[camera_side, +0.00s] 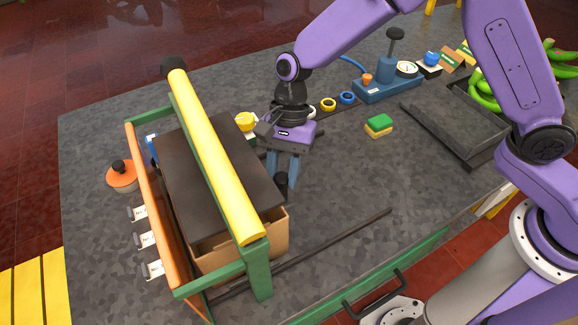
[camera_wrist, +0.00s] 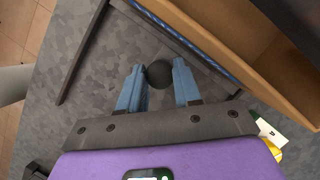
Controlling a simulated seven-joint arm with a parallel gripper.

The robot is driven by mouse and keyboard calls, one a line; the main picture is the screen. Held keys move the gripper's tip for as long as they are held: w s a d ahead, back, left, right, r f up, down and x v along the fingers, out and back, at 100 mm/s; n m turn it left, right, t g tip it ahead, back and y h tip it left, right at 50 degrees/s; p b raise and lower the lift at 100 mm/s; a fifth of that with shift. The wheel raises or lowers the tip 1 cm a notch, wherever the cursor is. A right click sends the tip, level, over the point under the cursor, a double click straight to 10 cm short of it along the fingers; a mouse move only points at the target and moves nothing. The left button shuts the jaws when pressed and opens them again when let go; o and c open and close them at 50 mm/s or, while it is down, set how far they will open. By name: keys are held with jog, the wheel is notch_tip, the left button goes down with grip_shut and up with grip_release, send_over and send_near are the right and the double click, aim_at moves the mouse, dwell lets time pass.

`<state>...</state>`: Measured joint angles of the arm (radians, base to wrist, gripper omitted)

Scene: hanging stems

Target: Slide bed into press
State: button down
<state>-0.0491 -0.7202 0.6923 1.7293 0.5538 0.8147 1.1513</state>
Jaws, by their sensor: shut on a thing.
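The bed (camera_side: 272,229) is a tan open-sided box under a dark top plate. It sits largely within the press (camera_side: 261,272), a green frame with a yellow bar across the top and an orange side rail. The bed's tan wall also shows in the wrist view (camera_wrist: 205,38). My gripper (camera_side: 283,175) points down at the bed's right side. Its blue fingers are shut on a black round knob (camera_wrist: 160,74) beside the bed wall. The knob also shows in the side view (camera_side: 281,184). How the knob joins the bed is hidden.
A dark rail (camera_side: 345,240) runs along the table near the front. An orange-lidded pot (camera_side: 122,175) stands left of the press. A sponge (camera_side: 378,125), a blue gauge device (camera_side: 388,88) and a dark tray (camera_side: 455,130) lie to the right. The table's middle is clear.

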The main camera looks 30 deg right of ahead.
jog(key=shift+a+r, duration=0.1)
jog(key=shift+a, duration=0.2)
jog(key=c, duration=0.8)
grip_release()
jog(key=shift+d, duration=0.1)
jog(key=v, duration=1.7)
jog(key=shift+r, duration=0.2)
jog(key=shift+s+d, duration=0.1)
jog(key=shift+s, duration=0.05)
jog(key=s+d+f+n+t+h, duration=0.1)
jog(key=s+d+f+n, duration=0.1)
jog(key=s+d+n, duration=0.8)
jog(key=s+d+f+n+t+h, duration=0.1)
jog(key=s+d+f+n+t, duration=0.1)
jog(key=s+d+n, duration=0.9)
jog(key=s+d+f, duration=0.1)
jog(key=s+d, duration=0.2)
jog(key=s, duration=0.1)
jog(key=shift+n+t+h, duration=0.3)
jog(key=shift+h, duration=0.1)
